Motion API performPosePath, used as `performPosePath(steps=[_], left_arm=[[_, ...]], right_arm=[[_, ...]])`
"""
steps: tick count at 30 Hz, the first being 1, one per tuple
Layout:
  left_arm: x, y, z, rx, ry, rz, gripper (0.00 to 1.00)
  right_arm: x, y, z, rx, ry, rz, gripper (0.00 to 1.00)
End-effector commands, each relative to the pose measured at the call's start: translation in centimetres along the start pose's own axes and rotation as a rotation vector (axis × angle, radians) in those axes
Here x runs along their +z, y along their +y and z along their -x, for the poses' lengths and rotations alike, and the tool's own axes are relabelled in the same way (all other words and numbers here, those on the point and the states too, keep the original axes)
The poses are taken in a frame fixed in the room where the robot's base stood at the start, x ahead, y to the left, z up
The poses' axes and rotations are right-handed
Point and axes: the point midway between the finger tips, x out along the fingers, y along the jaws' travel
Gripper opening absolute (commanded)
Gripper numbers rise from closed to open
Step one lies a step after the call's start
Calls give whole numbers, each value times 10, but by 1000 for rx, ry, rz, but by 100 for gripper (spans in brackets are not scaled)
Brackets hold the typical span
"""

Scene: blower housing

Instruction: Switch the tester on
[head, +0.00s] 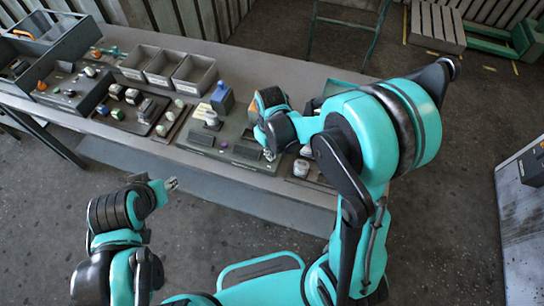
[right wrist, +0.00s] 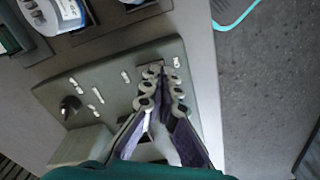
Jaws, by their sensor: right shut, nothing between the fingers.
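A grey-green panel (head: 236,157), which looks like the tester, lies on the table near its front edge. In the right wrist view the panel (right wrist: 118,72) has a black knob (right wrist: 70,106) and several small white marks. My right gripper (head: 268,153) is over the panel's right end. In the right wrist view its purple-padded fingers (right wrist: 160,82) are shut and empty, pointing at the panel. They hide what lies under them, and I cannot tell whether they touch it. No switch shows clearly. My left gripper (head: 173,184) is over the floor before the table; its opening is unclear.
Three grey bins (head: 165,68) stand at the back of the table (head: 255,75). Trays with small parts (head: 135,108) lie to the left. A holder with a pale round part (head: 301,168) lies right of the panel.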

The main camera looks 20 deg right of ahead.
Motion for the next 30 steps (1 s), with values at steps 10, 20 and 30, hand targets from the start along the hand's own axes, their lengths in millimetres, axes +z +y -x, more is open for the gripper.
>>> performPosePath(steps=[10, 20, 30], left_arm=[[3, 0, -4, 0, 0, 0, 40], [6, 0, -8, 0, 0, 0, 40], [6, 0, -9, 0, 0, 0, 40]], right_arm=[[0, 0, -6, 0, 0, 0, 0], [0, 0, -11, 0, 0, 0, 0], [0, 0, -12, 0, 0, 0, 0]])
